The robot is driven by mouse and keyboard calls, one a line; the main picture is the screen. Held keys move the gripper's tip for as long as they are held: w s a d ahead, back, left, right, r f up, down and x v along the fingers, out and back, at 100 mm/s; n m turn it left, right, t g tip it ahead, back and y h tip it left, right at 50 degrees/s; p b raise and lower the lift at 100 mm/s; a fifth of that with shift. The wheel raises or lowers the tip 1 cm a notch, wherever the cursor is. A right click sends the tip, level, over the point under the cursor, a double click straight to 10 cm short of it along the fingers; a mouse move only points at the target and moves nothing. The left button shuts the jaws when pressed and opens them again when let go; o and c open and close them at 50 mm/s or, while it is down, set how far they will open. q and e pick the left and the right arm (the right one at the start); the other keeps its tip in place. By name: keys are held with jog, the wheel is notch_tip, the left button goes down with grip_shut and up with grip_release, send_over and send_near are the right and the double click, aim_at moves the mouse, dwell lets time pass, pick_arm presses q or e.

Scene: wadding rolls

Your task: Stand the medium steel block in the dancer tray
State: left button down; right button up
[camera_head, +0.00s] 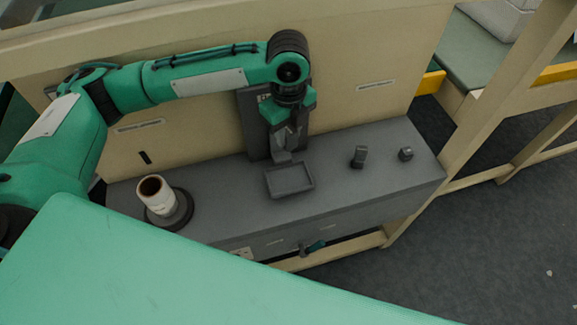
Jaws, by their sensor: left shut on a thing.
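My left gripper (285,147) comes down from above at the back of the grey counter and points downward. It is shut on a grey steel block (283,157), largely hidden by the fingers, so its size is hard to tell. The shallow dark grey dancer tray (269,184) lies on the counter just in front of and below the block. The tray looks empty. I cannot tell whether the block touches anything below it. My right gripper is not in view.
Two more dark blocks, one taller (360,157) and one smaller (405,154), stand right of the tray. A white roll (158,197) stands on a round dark base (182,215) at the left. A dark upright plate (254,130) stands behind the gripper. The counter (232,190) is clear between roll and tray.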

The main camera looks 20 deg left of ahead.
aim_at(288, 142)
pick_arm(q)
notch_tip(288, 142, down, 15)
jog(key=shift+f+p, duration=0.1)
jog(key=shift+p, duration=0.6)
jog(key=c, duration=1.1)
grip_release()
jog(key=shift+f, duration=0.15)
notch_tip(288, 142, up, 12)
jog(key=shift+r+b, duration=0.2)
jog(key=shift+b, duration=0.4)
jog(key=shift+f, duration=0.1)
